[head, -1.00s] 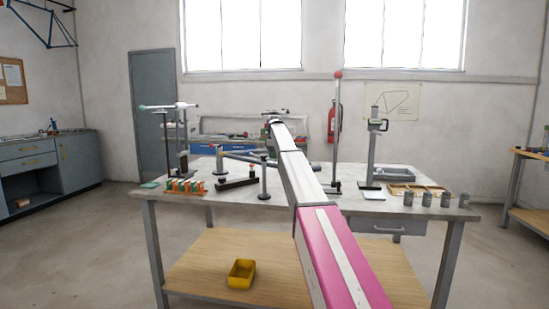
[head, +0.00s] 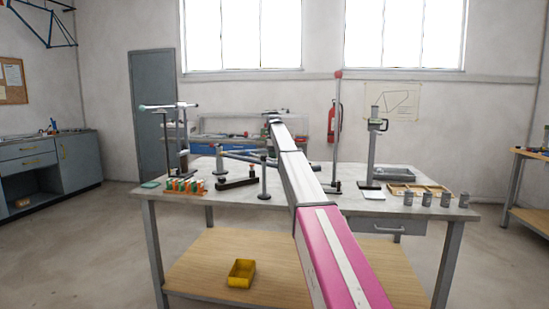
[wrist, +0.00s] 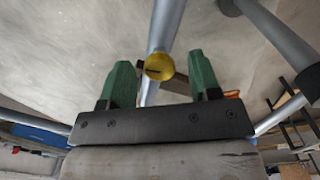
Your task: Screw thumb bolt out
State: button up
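The thumb bolt (wrist: 159,66) shows in the wrist view as a round yellow head with a dark slot, in front of a grey tube (wrist: 166,22). My gripper (wrist: 162,80) has two green fingers, one on each side of the yellow head. They are open, with a visible gap on both sides, and hold nothing. The depth between fingertips and bolt is hard to judge. In the head view my arm reaches over the bench to the grey frame tubes (head: 240,155); the fingers and the bolt cannot be made out there.
The workbench (head: 385,206) carries an upright post with a red top (head: 337,130), a height gauge (head: 375,145), grey cylinders (head: 427,199) on the right and a rack of orange-green items (head: 183,185) on the left. A yellow bin (head: 241,273) sits on the lower shelf.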

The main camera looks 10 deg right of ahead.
notch_tip(320, 180, up, 11)
dwell(0.7)
jog(key=shift+s+f, duration=0.1)
